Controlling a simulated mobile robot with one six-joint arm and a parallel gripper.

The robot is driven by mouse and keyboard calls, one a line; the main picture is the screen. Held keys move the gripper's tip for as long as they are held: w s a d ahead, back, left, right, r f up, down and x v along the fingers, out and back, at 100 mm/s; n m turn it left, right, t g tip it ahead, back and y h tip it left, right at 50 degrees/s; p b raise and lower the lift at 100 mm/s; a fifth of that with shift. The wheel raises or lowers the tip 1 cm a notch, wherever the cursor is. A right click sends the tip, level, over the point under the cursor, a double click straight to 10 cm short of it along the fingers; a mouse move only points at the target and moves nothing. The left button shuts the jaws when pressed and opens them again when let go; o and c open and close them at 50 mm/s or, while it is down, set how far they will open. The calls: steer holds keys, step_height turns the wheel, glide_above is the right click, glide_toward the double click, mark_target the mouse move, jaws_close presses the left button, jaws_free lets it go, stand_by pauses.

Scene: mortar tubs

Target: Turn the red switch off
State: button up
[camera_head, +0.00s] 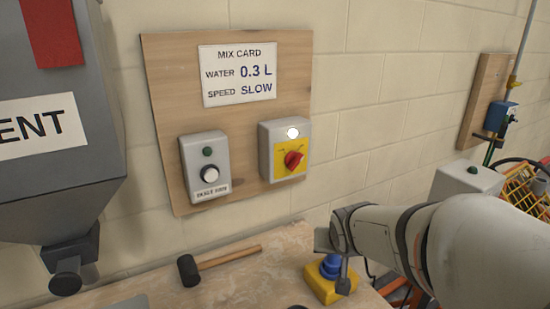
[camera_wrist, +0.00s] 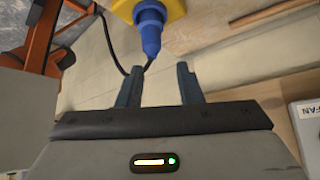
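The red switch (camera_head: 293,160) is a rotary knob on a yellow plate, on the front of a grey box (camera_head: 268,153) fixed to the wooden wall board. Its knob is turned at a slant, and a round white lamp (camera_head: 292,133) above it looks lit. The red switch does not show in the wrist view. My gripper (camera_head: 340,270) is below and to the right of the switch in the head view, apart from it. In the wrist view my gripper (camera_wrist: 159,75) has its two fingers spread with nothing between them.
A yellow box with a blue top (camera_head: 331,266) is close to my gripper; the blue part (camera_wrist: 151,30) shows beyond the fingers. A mallet (camera_head: 215,263) lies on the bench. A second grey box (camera_head: 205,166) is left of the switch. A grey hopper (camera_head: 55,120) stands far left.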

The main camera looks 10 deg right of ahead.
steer(key=w+d+r+m+t+y+p, duration=0.1)
steer(key=w+r+t+p, duration=0.15)
steer(key=w, duration=0.35)
steer(key=w+d+r+t+p, duration=0.1)
steer(key=w+r+t, duration=0.15)
steer(key=w, duration=0.35)
steer(key=m+t+y+p, duration=0.1)
steer(key=t+y+p, duration=0.3)
steer(key=y, duration=0.3)
glide_toward(298, 164)
steer(key=w, duration=0.2)
steer(key=x, duration=0.2)
steer(key=p+x, duration=0.1)
steer(key=x, duration=0.1)
steer(key=p+x, duration=0.1)
steer(key=x, duration=0.2)
steer(key=shift+s+a, duration=0.15)
steer(key=shift+a, duration=0.15)
steer(key=shift+c, duration=0.4)
jaws_close()
steer(key=shift+d, duration=0.1)
